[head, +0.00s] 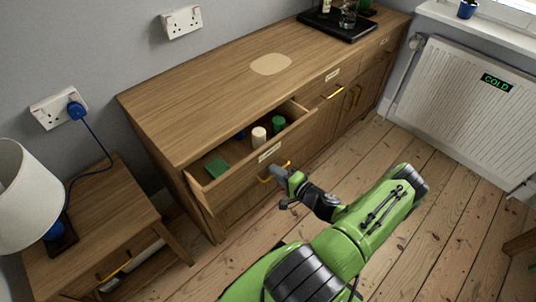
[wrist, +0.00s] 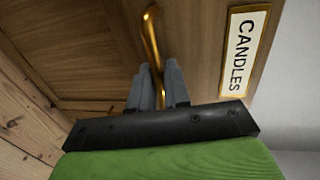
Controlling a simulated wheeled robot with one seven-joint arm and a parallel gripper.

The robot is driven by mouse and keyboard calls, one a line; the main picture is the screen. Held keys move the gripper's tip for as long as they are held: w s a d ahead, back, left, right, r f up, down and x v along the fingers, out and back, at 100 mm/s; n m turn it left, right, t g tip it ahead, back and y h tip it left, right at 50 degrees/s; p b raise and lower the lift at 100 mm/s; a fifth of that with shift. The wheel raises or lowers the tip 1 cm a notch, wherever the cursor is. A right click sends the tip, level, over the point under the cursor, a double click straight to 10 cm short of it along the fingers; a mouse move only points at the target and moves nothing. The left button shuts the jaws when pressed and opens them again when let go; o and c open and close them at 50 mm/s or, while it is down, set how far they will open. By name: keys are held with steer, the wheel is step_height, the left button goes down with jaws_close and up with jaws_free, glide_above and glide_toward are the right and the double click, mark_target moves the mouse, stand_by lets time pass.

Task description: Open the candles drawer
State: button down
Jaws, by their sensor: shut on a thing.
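The candles drawer (head: 237,170) is the left top drawer of the wooden sideboard and stands pulled out. In it I see a white candle (head: 259,136), a green candle (head: 278,125) and a flat green item (head: 216,169). Its front bears a label reading CANDLES (wrist: 238,50). My gripper (head: 279,173) is at the drawer front, shut on the gold handle (wrist: 151,38). In the wrist view, the grey fingers (wrist: 158,88) sit on both sides of the handle, whose lower part they partly hide.
The sideboard (head: 200,110) has another drawer with a gold handle (head: 332,92) to the right, shut. A black tray (head: 338,25) stands on top. A bedside table (head: 90,220) with a lamp (head: 25,195) is at left. A radiator (head: 460,105) is at right. Floorboards in front are clear.

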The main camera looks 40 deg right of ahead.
steer(key=s, duration=1.5)
steer(key=shift+s+d, duration=0.15)
steer(key=shift+s, duration=0.25)
steer(key=c, duration=1.4)
jaws_free()
steer(key=shift+o, duration=0.2)
steer(key=s+r+p, duration=0.2)
steer(key=s+r, duration=0.1)
steer(key=s, duration=1.2)
steer(key=shift+s+d, duration=0.25)
steer(key=shift+w, duration=0.1)
